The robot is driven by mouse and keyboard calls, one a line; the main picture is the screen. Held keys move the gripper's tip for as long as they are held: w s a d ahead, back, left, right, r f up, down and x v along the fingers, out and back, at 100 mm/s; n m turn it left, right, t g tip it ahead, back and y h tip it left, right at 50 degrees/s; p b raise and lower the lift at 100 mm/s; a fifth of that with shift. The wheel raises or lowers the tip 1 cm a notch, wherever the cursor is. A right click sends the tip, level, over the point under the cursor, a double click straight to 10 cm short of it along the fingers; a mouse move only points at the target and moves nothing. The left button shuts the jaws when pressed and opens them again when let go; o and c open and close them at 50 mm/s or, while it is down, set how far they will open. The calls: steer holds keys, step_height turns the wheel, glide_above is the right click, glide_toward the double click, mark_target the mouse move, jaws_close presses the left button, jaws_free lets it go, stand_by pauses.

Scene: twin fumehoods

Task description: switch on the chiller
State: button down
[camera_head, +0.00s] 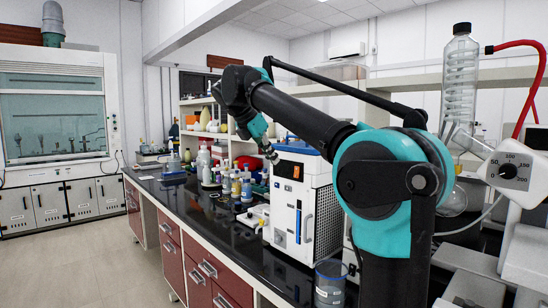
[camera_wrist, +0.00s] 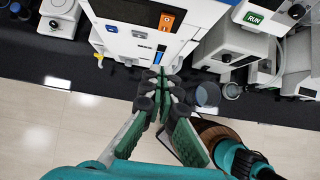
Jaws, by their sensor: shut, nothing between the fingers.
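The chiller (camera_head: 318,205) is a white box with a blue top on the black bench. A dark panel (camera_head: 289,170) with an orange square is high on its face. In the wrist view the chiller (camera_wrist: 120,42) is at the top, with an orange square switch or label (camera_wrist: 166,20) and a small blue part (camera_wrist: 160,53). My gripper (camera_head: 274,158) is beside the panel in the head view; whether it touches cannot be told. In the wrist view my gripper (camera_wrist: 162,74) has its fingertips together, below the orange square, with nothing between them.
Several bottles (camera_head: 235,185) stand on the bench left of the chiller. A clear beaker (camera_head: 330,283) stands in front of it, and a device marked RUN (camera_wrist: 255,18) is to its right. A glass condenser (camera_head: 459,85) rises at right. The floor (camera_head: 85,245) at left is clear.

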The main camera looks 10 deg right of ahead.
mark_target(296, 175)
steer(key=w+d+f, duration=0.5)
steer(key=d+f, duration=0.1)
steer(key=shift+d, duration=0.35)
steer(key=shift+w+d+f, duration=0.1)
steer(key=shift+d+f, duration=0.05)
steer(key=shift+d, duration=0.05)
steer(key=shift+r, duration=0.2)
steer(key=shift+r, duration=0.65)
